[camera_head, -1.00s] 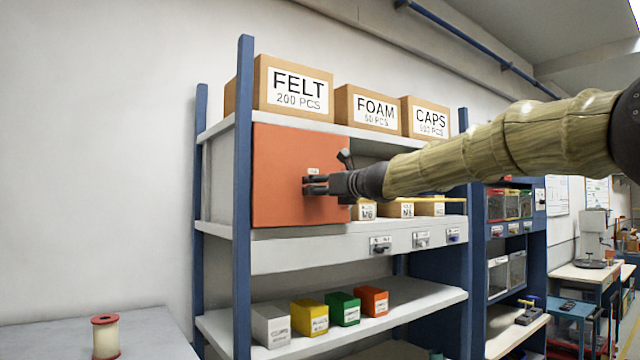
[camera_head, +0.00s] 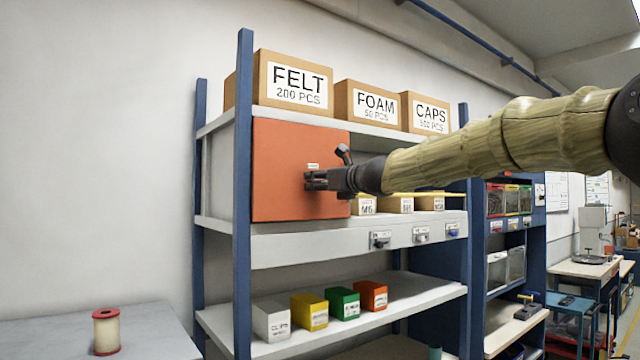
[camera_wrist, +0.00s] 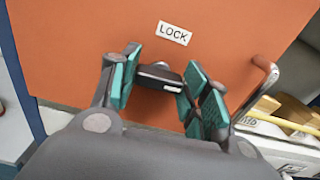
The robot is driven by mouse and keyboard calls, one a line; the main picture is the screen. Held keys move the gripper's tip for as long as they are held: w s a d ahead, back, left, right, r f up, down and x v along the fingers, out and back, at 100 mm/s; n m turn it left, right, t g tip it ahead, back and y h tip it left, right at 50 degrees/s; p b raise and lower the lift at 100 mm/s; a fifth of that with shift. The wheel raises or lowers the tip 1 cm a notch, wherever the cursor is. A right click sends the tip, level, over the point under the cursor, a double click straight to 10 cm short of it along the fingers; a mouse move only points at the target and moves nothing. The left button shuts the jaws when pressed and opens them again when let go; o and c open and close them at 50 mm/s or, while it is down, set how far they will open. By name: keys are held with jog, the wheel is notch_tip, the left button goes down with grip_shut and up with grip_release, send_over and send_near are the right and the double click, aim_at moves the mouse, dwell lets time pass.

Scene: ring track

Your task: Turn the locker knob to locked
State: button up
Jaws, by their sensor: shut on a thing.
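The orange locker door (camera_head: 290,160) is closed in the shelf unit and also fills the top of the wrist view (camera_wrist: 90,40). A white label reading LOCK (camera_wrist: 174,33) is on the door above the dark knob (camera_wrist: 160,76). My gripper (camera_head: 312,180) is at the door's right half. In the wrist view my gripper (camera_wrist: 156,82) has its teal-padded fingers on both sides of the knob, shut on it. The knob's bar appears close to level, tilted slightly down to the right. In the head view the fingers hide the knob.
A metal handle (camera_wrist: 264,75) stands out from the door's right edge, close to my right finger. Boxes marked FELT (camera_head: 293,85), FOAM (camera_head: 370,105) and CAPS (camera_head: 427,115) sit above. Small bins (camera_head: 341,303) stand on the lower shelf. A spool (camera_head: 106,332) is at lower left.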

jog(key=shift+s+a+f+n+b, duration=0.15)
jog(key=shift+n+b, duration=1.7)
jog(key=shift+n, duration=2.45)
jog(key=shift+a+f+n+b, duration=0.1)
jog(key=shift+n+b, duration=1.7)
jog(key=shift+n, duration=2.5)
jog(key=shift+d, duration=0.1)
jog(key=o, duration=1)
jog(key=v, duration=1.2)
